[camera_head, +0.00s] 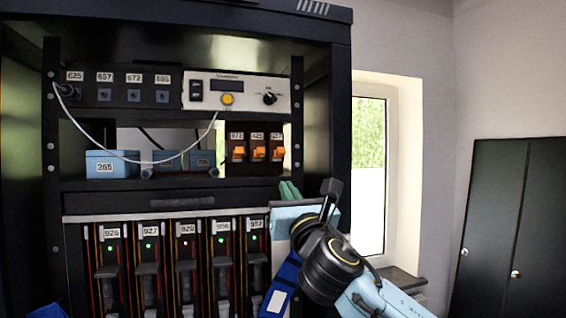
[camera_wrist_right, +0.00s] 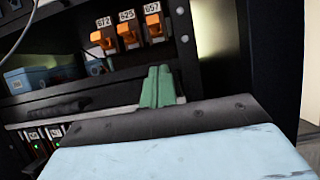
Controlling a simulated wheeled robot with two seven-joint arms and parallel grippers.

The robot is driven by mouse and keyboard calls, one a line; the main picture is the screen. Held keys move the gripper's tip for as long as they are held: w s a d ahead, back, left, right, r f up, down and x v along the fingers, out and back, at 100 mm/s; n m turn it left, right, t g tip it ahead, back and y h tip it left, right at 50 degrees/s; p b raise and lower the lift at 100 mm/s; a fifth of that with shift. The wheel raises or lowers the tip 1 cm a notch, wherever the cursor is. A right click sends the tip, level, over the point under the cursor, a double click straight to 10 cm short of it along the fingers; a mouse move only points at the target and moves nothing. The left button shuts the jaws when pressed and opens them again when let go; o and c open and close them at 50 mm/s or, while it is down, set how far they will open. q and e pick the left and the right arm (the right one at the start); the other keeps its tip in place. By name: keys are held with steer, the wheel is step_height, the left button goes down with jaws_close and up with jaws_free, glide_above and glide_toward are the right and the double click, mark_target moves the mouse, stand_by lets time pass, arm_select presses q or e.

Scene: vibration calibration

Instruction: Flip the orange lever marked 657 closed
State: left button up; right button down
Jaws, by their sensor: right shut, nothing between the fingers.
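The orange lever marked 657 (camera_head: 278,153) is the rightmost of three orange levers on a black panel in the rack. It also shows in the right wrist view (camera_wrist_right: 154,27), below its white 657 label. I cannot tell its exact position from these frames. My right gripper (camera_head: 289,190), with green fingers, is below the lever and a little to its right, apart from it. In the right wrist view its fingers (camera_wrist_right: 157,86) are together and empty, below the levers. My left gripper is not in view.
Beside it are the orange levers marked 625 (camera_head: 258,153) and 672 (camera_head: 238,153). A white panel (camera_head: 242,92) with a yellow button and knob is above. Blue boxes (camera_head: 112,164) stand left on the shelf. A drawer (camera_head: 165,203) and modules with green and red lights are below.

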mark_target(278, 157)
steer(key=w+r+p, duration=0.1)
steer(key=r, duration=0.1)
steer(key=w+a+r+p, duration=0.1)
steer(key=w+r, duration=0.1)
steer(key=shift+w+r, duration=0.15)
steer(key=shift+r, duration=0.25)
